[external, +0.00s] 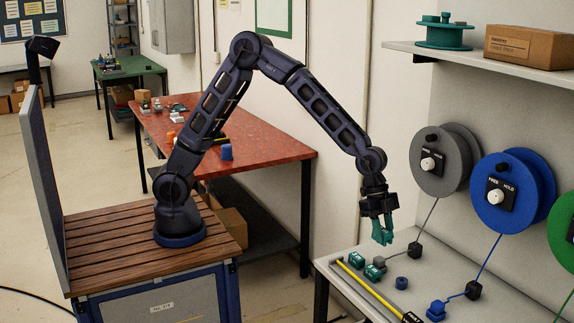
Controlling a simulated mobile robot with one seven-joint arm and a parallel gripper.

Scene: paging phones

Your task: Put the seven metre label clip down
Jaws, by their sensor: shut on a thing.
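My gripper (382,238) hangs pointing down above the left part of the light grey bench (335,272). It is shut on a small teal thing at its tips, apparently a label clip; its label cannot be read and the teal jaw parts blend with it. The held thing looks a little above the bench top. Two teal clips with pale labels lie on the bench below and left of my gripper, one farther back (357,259) and one nearer (373,272). No length marking is readable on either.
A yellow strip (368,287) runs along the bench front. A dark blue piece (401,283) and a blue connector (436,311) lie nearby. Cords with black blocks run from grey (455,160) and blue (541,185) reels. A shelf (480,58) overhangs; a red table (285,148) stands behind.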

